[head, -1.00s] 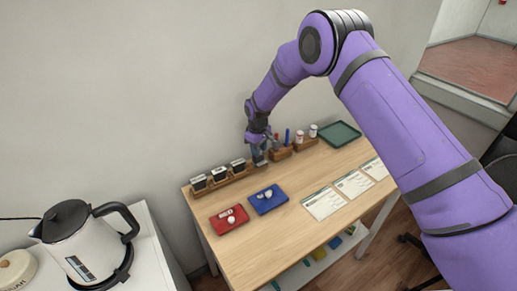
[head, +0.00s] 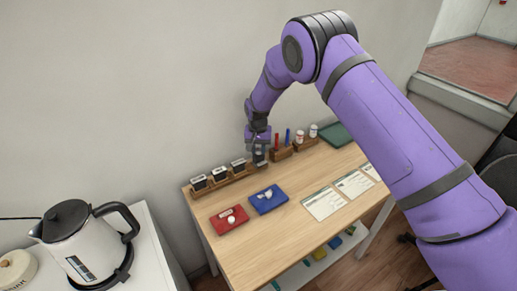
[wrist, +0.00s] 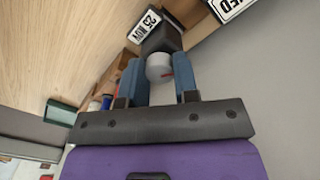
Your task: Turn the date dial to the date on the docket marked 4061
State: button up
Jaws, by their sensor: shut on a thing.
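My gripper (head: 259,157) is at the right end of the wooden stamp rack, near the wall. Three dockets lie on the counter: left docket (head: 324,203), middle docket (head: 353,184) and right docket (head: 374,171), the last partly behind my arm. Their writing is too small to read.
The wooden rack (head: 208,188) holds several black stamps (head: 220,174). A red pad (head: 229,220) and a blue pad (head: 268,200) lie in front. Pens and white bottles (head: 300,137) stand right of my gripper, with a green tray (head: 335,134) beyond. A kettle (head: 75,240) stands left.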

aim_at(258, 149)
jog(key=m, duration=1.1)
jog(key=shift+m, duration=0.4)
dwell(0.3)
jog(key=o, duration=0.9)
jog(key=shift+o, duration=0.2)
notch_tip(258, 149, up, 11)
jog(key=shift+w+f, duration=0.15)
